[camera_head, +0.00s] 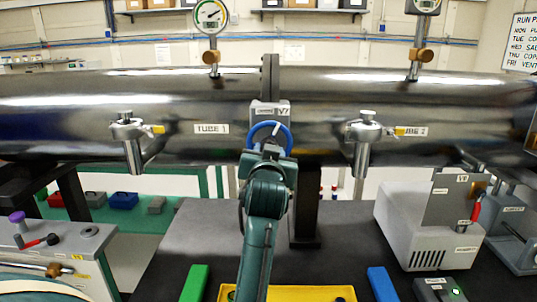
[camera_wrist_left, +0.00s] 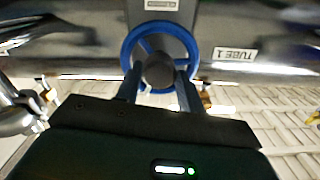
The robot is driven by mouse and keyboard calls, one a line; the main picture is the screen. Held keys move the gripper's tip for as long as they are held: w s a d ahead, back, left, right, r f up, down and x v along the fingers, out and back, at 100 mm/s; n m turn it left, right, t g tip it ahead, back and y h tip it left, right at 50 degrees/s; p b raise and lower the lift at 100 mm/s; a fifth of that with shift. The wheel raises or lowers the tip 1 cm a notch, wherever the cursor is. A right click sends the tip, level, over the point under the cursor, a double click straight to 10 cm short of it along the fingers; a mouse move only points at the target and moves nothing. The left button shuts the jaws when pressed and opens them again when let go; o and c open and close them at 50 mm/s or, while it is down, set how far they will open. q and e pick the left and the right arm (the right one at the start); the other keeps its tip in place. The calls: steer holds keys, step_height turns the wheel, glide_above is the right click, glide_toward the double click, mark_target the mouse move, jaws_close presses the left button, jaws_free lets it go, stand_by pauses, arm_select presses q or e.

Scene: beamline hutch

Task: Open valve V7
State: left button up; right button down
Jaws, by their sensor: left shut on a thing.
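Valve V7 has a grey body (camera_head: 270,110) with a V7 label, set at the middle of the large dark metal tube. Its blue handwheel (camera_head: 281,129) faces me and fills the upper middle of the left wrist view (camera_wrist_left: 128,52). My left gripper (camera_head: 267,152) is at the wheel, its arm rising from the bottom middle. In the left wrist view its two fingers (camera_wrist_left: 158,82) stand either side of the wheel's dark hub (camera_wrist_left: 158,68), shut on the handwheel. The arm and gripper hide the wheel's lower part in the head view. My right gripper is not in view.
On the dark bench are a yellow tray (camera_head: 342,292), a green block (camera_head: 195,284), a blue block (camera_head: 382,284) and a grey box (camera_head: 410,222).

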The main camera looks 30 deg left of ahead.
arm_select(q)
steer(key=shift+n, duration=2.3)
steer(key=o, duration=1)
